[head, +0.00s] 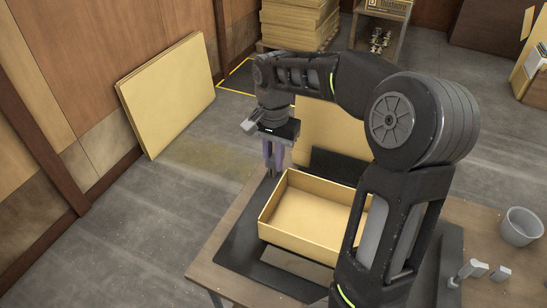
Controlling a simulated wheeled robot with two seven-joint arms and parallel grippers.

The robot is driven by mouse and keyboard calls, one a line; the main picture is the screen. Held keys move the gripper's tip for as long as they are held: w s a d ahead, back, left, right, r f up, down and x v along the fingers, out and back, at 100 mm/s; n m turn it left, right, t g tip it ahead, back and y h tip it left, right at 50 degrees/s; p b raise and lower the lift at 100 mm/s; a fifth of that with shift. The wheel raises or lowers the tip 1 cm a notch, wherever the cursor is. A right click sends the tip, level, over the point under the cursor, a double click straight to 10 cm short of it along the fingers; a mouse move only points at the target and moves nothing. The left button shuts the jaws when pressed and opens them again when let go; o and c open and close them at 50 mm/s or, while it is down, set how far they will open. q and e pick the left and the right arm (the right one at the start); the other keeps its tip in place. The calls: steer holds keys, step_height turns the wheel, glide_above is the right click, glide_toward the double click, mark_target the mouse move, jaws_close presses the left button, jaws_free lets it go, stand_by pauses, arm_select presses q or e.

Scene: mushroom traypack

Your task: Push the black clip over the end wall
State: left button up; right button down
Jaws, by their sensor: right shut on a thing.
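An open cardboard tray (308,234) sits on a dark mat on the table. My right gripper (272,168) points down just beyond the tray's far left corner, its purple-grey fingers close together. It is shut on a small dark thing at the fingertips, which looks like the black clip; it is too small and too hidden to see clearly. I cannot tell whether the clip touches the tray's end wall. My right arm hides the tray's right side. My left gripper is not in view.
An upright cardboard panel (318,130) and a dark panel (337,166) stand behind the tray. A grey bucket (520,227) and small grey brackets (472,268) are at the table's right. The tray's inside looks empty. Cardboard sheets (165,90) lean on the wall.

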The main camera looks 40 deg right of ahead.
steer(key=shift+f, duration=0.1)
steer(key=b, duration=0.5)
glide_above(274, 192)
step_height(274, 192, down, 6)
steer(key=shift+r, duration=0.25)
steer(key=shift+f+b, duration=0.3)
steer(key=shift+f, duration=0.55)
steer(key=shift+a+f+b, duration=0.1)
steer(key=shift+f+b, duration=0.45)
steer(key=shift+f, duration=0.65)
stand_by(2.8)
steer(key=c, duration=1.3)
jaws_free()
steer(key=o, duration=0.5)
steer(key=shift+c, duration=0.2)
